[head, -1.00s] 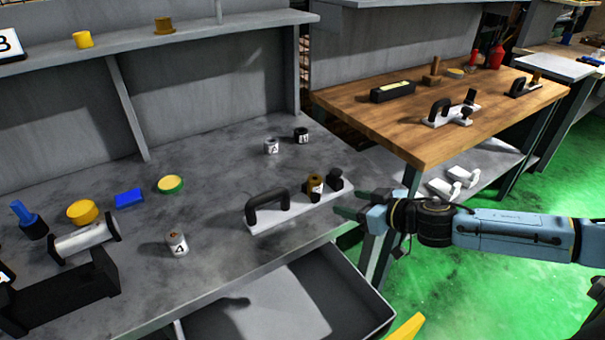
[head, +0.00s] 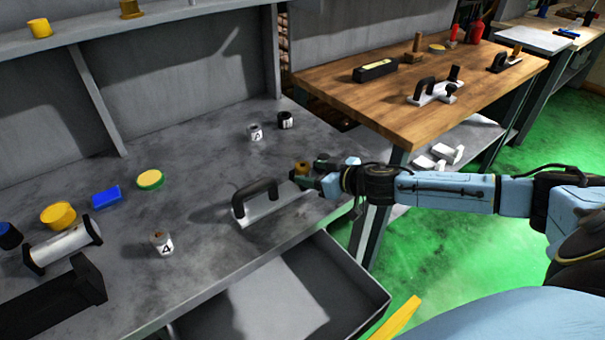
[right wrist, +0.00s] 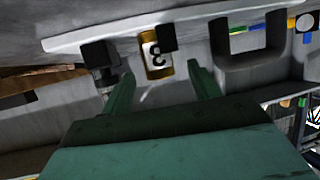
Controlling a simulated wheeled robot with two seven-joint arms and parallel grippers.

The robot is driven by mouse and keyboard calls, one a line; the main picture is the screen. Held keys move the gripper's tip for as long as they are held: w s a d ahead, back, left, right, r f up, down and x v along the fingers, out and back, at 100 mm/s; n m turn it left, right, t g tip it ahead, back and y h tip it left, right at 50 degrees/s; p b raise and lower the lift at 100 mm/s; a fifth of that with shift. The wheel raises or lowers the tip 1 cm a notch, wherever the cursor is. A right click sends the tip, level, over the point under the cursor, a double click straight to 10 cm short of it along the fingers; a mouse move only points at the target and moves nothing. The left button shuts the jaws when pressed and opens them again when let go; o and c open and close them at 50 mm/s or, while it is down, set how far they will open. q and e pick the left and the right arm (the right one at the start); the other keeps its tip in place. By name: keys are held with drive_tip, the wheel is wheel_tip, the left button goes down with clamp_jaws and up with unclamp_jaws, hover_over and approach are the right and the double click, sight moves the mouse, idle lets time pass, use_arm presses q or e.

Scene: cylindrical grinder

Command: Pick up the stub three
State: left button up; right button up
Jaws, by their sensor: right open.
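Stub three, a gold-brown cylinder (head: 302,168) with a white label, stands at the right part of a white plate. In the right wrist view its label with the "3" (right wrist: 154,54) faces me. My right gripper (head: 308,178) is open and reaches in from the right at the stub. In the right wrist view the green fingertips (right wrist: 160,76) are on either side of the stub's near end, with gaps visible. Part of the stub is hidden by the gripper in the head view. My left gripper is out of view.
The white plate (head: 285,207) carries a black handle (head: 254,187) left of the stub. In the right wrist view a black block (right wrist: 100,58) stands close by the left finger. Stub four (head: 160,240) and two other labelled stubs (head: 255,132) (head: 285,120) stand apart. An open drawer (head: 330,270) lies below.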

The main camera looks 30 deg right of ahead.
sight(298, 169)
drive_tip(key=shift+b+x, duration=0.35)
drive_tip(key=shift+x, duration=2.8)
drive_tip(key=shift+d+f, duration=0.1)
drive_tip(key=shift+c, duration=0.3)
clamp_jaws()
